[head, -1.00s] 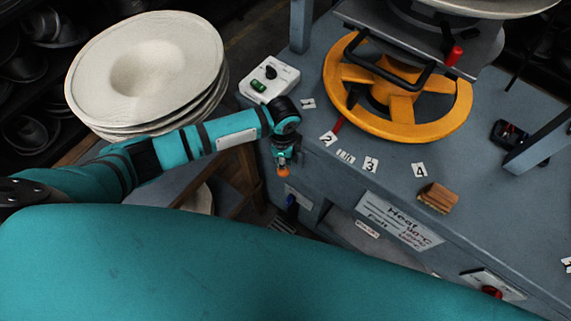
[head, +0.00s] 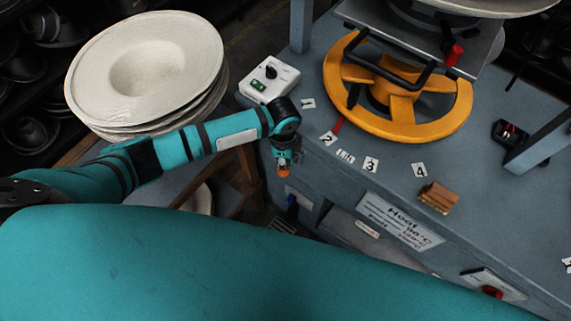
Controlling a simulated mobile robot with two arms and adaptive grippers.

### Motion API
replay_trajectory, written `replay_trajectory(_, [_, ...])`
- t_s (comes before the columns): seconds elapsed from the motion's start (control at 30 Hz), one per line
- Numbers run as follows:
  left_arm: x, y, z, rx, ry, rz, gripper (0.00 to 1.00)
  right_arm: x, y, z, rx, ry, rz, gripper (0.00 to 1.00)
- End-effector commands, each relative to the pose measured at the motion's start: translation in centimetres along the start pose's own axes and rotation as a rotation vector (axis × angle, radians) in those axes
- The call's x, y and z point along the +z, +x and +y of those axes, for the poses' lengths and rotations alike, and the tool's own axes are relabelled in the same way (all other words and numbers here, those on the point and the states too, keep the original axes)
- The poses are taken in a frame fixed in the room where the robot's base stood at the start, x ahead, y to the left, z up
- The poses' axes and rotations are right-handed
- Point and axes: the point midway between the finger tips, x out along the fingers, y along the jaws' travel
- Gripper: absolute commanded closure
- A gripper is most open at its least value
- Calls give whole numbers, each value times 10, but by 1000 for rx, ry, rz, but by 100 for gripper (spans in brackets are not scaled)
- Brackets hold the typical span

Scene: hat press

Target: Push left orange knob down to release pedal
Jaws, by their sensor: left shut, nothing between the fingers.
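A small orange knob (head: 284,173) shows at the front left corner of the blue-grey press table, right at the tip of my left gripper (head: 283,163). The gripper points down over it and is shut with nothing between its fingers. The fingers partly cover the knob, and I cannot tell whether they touch it. The pedal cannot be made out. My right gripper is not in view.
The press table (head: 460,225) carries a yellow handwheel (head: 432,122), a white control box (head: 270,80) and a brown block (head: 438,197). Stacked pale hats (head: 190,50) stand at the left behind my arm.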

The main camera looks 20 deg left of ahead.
Motion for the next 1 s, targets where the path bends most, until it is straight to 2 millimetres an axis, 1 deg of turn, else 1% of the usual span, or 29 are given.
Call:
replay_trajectory(0.1, [0,7,0,1,0,0,100,0,4,-1,-1,0,0,60])
replay_trajectory(1.0, [0,44,1,2,0,-1,100,2,24,-4,-4,0,0,60])
